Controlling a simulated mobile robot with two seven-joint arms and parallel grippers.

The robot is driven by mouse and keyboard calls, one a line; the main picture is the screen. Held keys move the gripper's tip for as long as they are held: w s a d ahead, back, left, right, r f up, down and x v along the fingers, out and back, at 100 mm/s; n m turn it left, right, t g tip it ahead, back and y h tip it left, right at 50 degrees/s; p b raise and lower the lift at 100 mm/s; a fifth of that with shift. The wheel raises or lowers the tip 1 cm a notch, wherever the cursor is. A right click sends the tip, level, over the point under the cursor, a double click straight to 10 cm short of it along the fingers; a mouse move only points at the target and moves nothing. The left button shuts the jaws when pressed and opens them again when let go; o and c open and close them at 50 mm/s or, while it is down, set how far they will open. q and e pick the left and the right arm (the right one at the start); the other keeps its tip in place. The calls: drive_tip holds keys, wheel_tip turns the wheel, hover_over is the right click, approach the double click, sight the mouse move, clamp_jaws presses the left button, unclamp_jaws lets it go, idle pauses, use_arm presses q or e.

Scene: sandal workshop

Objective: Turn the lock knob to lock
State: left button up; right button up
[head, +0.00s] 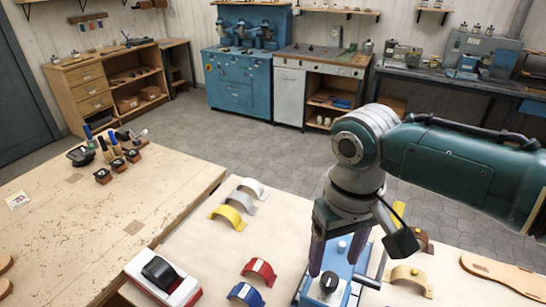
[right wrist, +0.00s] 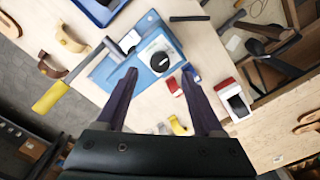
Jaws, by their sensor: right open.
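The knob also shows in the right wrist view (right wrist: 160,61), beside a small white knob and a grey lever with a yellow handle (right wrist: 50,97). My right gripper (head: 336,262) points down over the device with its two dark fingers apart and nothing between them. In the right wrist view the knob lies just beyond the gap between the fingertips (right wrist: 160,74); contact cannot be seen. My left gripper is not in view.
Red (head: 259,271), blue (head: 246,294), yellow (head: 228,217) and pale curved straps lie left of the device. A red and white box with a black top (head: 163,277) stands farther left. A tan strap (head: 408,280) and a sole (head: 503,274) lie right.

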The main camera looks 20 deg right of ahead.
sight(329, 280)
wheel_tip(329, 280, up, 5)
drive_tip(key=shift+r, duration=0.1)
drive_tip(key=shift+a, duration=0.1)
idle(0.5)
drive_tip(key=s+a+r+n+t+y+p, duration=0.1)
drive_tip(key=s+a+r+p, duration=0.1)
drive_tip(key=s+a, duration=0.15)
drive_tip(key=s+a+r+n+p, duration=0.1)
drive_tip(key=s+a+r+p, duration=0.1)
drive_tip(key=s+p, duration=0.15)
drive_tip(key=s+d+r+n+t+p, duration=0.1)
drive_tip(key=s+d+r+t+p, duration=0.1)
drive_tip(key=s+r, duration=0.7)
drive_tip(key=shift+d+t+h+p, duration=0.3)
drive_tip(key=shift+d+h+p, duration=0.1)
drive_tip(key=shift+d+p, duration=0.15)
